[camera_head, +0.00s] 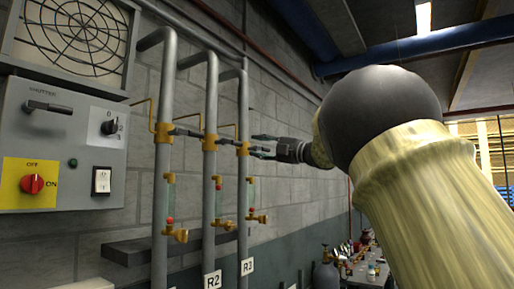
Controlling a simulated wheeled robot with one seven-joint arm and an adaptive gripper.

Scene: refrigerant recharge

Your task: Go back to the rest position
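My gripper (262,146) is at the end of my arm, in the middle of the view, beside the yellow valve (243,148) on the pipe marked R3 (243,105). Its two dark fingers point left toward that valve and look spread apart. I cannot tell whether they touch the valve or its handle. No held object shows between them. Two more pipes stand to the left, the middle one (211,100) marked R2. Their yellow valves (163,133) (210,143) have dark handles.
A grey control panel (60,140) with a red knob on a yellow plate is on the left wall, under a fan grille (75,35). A cluttered bench (368,274) and a grey cylinder (326,275) stand at the back.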

